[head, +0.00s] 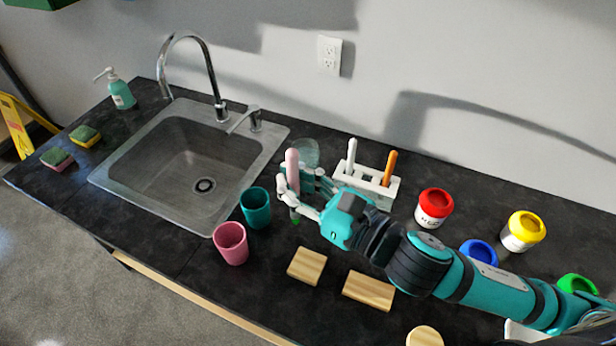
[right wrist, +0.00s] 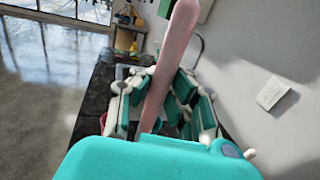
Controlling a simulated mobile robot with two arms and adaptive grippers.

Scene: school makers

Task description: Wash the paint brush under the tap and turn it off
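My right gripper (head: 302,188) is shut on a paint brush with a pink handle (head: 292,168). The brush stands nearly upright, and a green tip shows below the fingers. In the right wrist view the pink handle (right wrist: 170,62) rises between the fingers (right wrist: 160,105). The gripper is right of the sink, above the counter. The grey sink (head: 150,185) is empty. The curved chrome tap (head: 203,52) arches over its back edge, with a separate lever (head: 244,121) beside it. No water stream shows. My left gripper is not in view.
A teal cup (head: 256,208) and pink cup (head: 230,243) stand between sink and gripper. A white brush holder (head: 362,186) with white and orange brushes and a clear teal glass (head: 307,150) are behind. Paint jars (head: 434,205) and wooden blocks (head: 306,265) lie right. Sponges (head: 84,134) are left.

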